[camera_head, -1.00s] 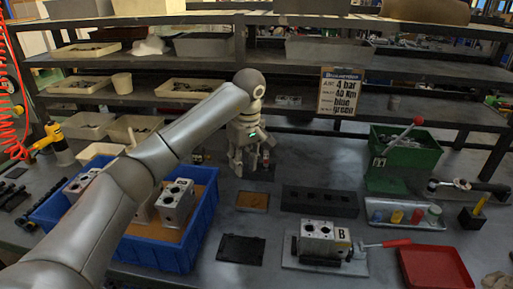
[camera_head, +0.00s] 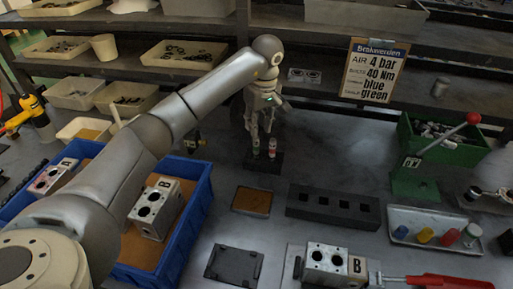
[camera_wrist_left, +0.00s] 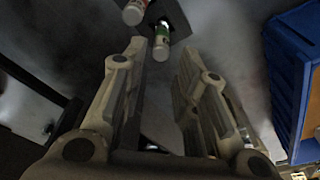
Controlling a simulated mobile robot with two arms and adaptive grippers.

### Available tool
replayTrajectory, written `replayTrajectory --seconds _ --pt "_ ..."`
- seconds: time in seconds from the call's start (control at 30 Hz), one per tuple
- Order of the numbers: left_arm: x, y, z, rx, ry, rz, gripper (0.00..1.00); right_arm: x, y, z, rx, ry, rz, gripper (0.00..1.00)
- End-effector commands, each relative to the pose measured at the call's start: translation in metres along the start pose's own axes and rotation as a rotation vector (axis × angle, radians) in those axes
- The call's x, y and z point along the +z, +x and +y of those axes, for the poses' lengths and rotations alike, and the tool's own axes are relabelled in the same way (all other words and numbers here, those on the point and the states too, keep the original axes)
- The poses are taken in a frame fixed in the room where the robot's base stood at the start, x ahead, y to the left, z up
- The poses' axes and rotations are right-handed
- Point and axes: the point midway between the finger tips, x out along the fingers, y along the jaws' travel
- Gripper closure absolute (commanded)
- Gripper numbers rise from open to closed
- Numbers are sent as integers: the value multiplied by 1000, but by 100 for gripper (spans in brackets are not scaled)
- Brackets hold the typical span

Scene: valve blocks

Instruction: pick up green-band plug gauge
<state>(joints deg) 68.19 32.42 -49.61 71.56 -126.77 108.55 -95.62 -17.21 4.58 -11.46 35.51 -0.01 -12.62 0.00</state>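The green-band plug gauge (camera_wrist_left: 161,40) is white with a green band and stands in a dark holder (camera_wrist_left: 178,18) in the left wrist view. A red-band plug gauge (camera_wrist_left: 134,12) is beside it, cut by the top edge. My left gripper (camera_wrist_left: 162,50) is open, its two fingers apart, with the green-band gauge showing between and just beyond the fingertips. In the head view my left gripper (camera_head: 262,142) points down over the holder (camera_head: 266,165). The red-band gauge (camera_head: 272,148) shows there; the green-band one is mostly hidden by the fingers. My right gripper is not in view.
A blue crate (camera_head: 188,225) with valve blocks is left of the holder. A black block with square holes (camera_head: 333,206), a brown pad (camera_head: 251,201) and a black plate (camera_head: 234,264) lie in front. A green bin (camera_head: 445,150) stands at the right. Shelves rise behind.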

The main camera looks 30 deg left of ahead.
Motion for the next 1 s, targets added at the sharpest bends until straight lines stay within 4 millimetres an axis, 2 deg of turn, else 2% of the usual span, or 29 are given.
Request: replayTrajectory --seconds 0.23,0.5,0.8,1.0 --pt "1 19 -1 -2 -1 -3 72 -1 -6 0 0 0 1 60" --pt "0 55 -3 0 -1 -2 72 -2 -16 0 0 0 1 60" --pt "0 62 -2 1 0 1 72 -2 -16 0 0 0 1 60" --pt "0 62 -3 1 0 1 96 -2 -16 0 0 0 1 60"
